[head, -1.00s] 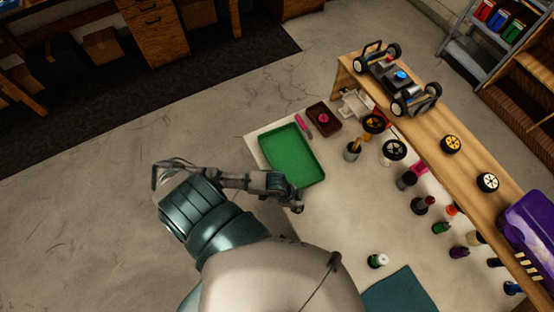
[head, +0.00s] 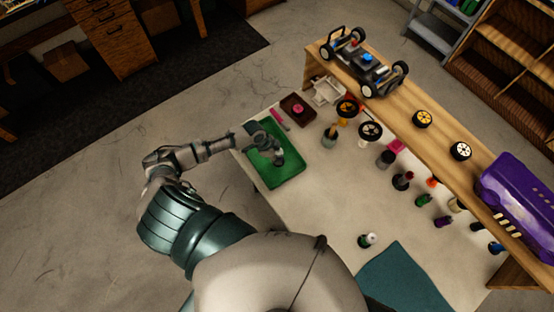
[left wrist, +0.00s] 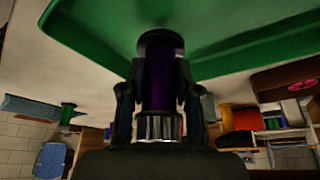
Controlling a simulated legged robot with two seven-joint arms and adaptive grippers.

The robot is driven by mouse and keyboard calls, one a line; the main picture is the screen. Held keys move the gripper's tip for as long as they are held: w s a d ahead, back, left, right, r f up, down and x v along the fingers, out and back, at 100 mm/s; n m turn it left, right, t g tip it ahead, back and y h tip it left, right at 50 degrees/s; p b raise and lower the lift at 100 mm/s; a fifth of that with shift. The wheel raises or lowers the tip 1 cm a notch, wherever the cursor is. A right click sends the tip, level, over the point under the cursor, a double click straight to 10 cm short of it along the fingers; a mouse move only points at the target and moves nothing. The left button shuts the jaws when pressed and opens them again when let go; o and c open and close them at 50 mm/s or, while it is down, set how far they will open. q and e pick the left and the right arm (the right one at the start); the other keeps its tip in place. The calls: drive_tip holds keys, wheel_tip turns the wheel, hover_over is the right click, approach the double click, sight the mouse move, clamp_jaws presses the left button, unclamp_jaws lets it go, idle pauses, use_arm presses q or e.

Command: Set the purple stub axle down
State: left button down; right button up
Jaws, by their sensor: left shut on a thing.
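My left gripper (head: 276,155) is over the green tray (head: 293,178) on the white tabletop. In the left wrist view its two fingers stand on either side of the purple stub axle (left wrist: 163,75) and are shut on it. The axle shows a dark round end, a purple middle and a shiny metal ring. Its dark end points toward the green tray, which also shows in the left wrist view (left wrist: 90,30). I cannot tell whether it touches the tray. In the head view the axle is hidden by the gripper. My right gripper is not in view.
A pink tool (head: 280,119) and a dark red box (head: 298,109) lie beyond the tray. A raised wooden shelf holds a car chassis (head: 365,62) and a purple car body (head: 520,200). The table's near middle is mostly clear.

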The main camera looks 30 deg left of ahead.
use_arm(q)
drive_tip(key=shift+d+f, duration=0.2)
drive_tip(key=shift+f, duration=1.35)
drive_tip(key=c, duration=0.8)
unclamp_jaws()
drive_tip(key=shift+a+f, duration=0.1)
drive_tip(key=v, duration=1.2)
drive_tip(key=shift+s, duration=0.1)
